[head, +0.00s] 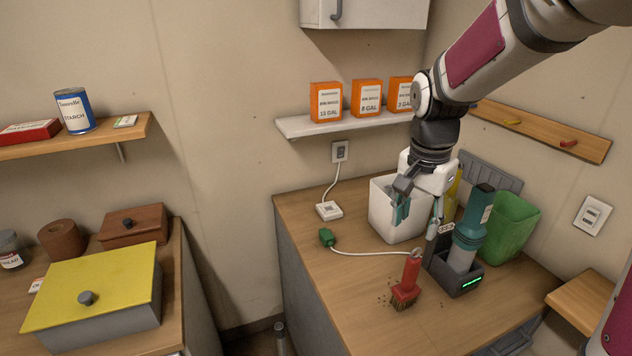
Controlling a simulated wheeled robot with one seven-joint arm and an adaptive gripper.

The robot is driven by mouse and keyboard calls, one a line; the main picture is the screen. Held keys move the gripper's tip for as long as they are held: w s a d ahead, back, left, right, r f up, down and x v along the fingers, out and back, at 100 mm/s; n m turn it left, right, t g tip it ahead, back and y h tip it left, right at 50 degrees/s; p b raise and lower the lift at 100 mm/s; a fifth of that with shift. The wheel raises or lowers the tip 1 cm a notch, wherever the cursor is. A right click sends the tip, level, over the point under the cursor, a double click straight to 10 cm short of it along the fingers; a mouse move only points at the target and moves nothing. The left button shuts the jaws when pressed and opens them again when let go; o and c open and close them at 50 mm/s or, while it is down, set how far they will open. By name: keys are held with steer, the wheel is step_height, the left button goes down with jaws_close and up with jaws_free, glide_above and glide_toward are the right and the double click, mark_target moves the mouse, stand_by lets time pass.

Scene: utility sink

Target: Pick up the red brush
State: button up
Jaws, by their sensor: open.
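The red brush (408,277) stands upright on the wooden counter, bristles down, near the counter's front edge. Dark crumbs lie around its bristles. My gripper (418,216) hangs from the arm above the counter, in front of the white bin, higher than the brush and slightly to its right. Its fingers are apart and nothing shows between them. A clear gap separates the gripper from the brush.
A teal device (468,233) stands in a dark dock (438,266) just right of the brush. Behind are a white bin (384,215) and a green bin (513,228). A white cord with a green plug (327,237) runs toward the dock. The counter's left front (335,285) is clear.

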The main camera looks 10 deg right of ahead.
mark_target(415, 258)
steer(key=d+f+m, duration=0.1)
steer(key=w+d+f+m+p, duration=0.1)
steer(key=f, duration=0.1)
steer(key=w+d+f+m, duration=0.1)
steer(key=f, duration=0.1)
steer(key=shift+w+d+m+g+y, duration=0.25)
steer(key=shift+d+m+g+y, duration=0.15)
step_height(415, 258, down, 8)
steer(key=shift+r+p, duration=0.15)
steer(key=shift+p, duration=0.5)
steer(key=shift+w+d+f+p, duration=0.1)
steer(key=shift+f+p, duration=0.1)
steer(key=shift+f, duration=0.8)
steer(key=shift+w+a+f+p, duration=0.1)
steer(key=shift+f+p, duration=0.1)
steer(key=shift+f, duration=0.8)
steer(key=shift+w+d+f+p, duration=0.1)
steer(key=shift+f+p, duration=0.1)
steer(key=shift+f, duration=0.8)
jaws_close()
